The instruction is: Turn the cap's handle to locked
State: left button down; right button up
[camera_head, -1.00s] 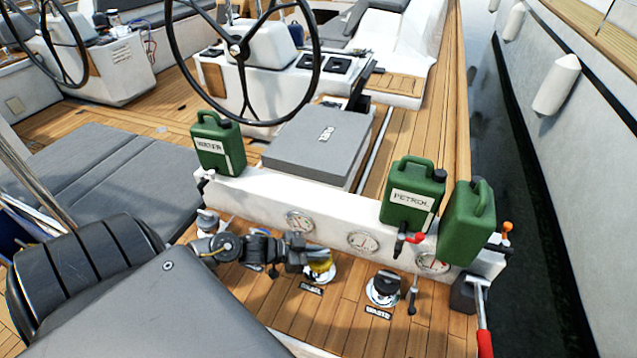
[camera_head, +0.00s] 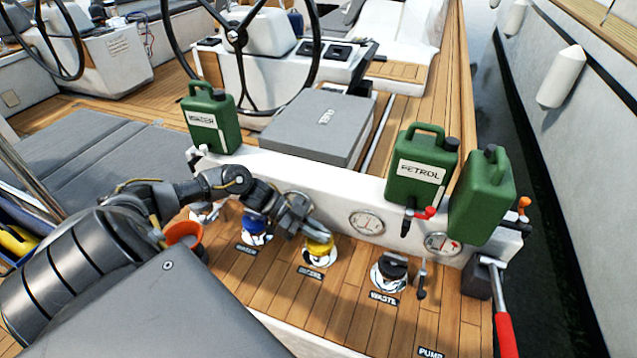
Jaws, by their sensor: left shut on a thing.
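My left arm reaches in from the left, and my left gripper (camera_head: 312,228) is at the yellow cap (camera_head: 320,247) of the deck fitting labelled diesel. The gripper is shut on the yellow cap's handle, which its fingers mostly hide. I cannot read the handle's turn angle or any lock mark. A blue cap (camera_head: 255,232) labelled water is to the left, partly behind my wrist. A black cap (camera_head: 392,266) labelled waste is to the right, apart from the gripper. My right gripper is not in view.
A white ledge with gauges (camera_head: 366,223) runs behind the caps. Green canisters (camera_head: 420,170) stand along it, with a red-handled tap (camera_head: 418,213) below the petrol one. A red-handled lever (camera_head: 505,330) is at the right. The teak deck (camera_head: 290,300) in front is clear.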

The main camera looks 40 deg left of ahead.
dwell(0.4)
pick_arm(q)
jog(key=c, duration=1.5)
grip_release()
jog(key=shift+r, duration=0.3)
notch_tip(320, 180, up, 2)
jog(key=shift+r, duration=0.2)
jog(key=s+d+r, duration=0.8)
jog(key=s+r, duration=0.2)
jog(key=s, duration=0.1)
jog(key=shift+d, duration=0.25)
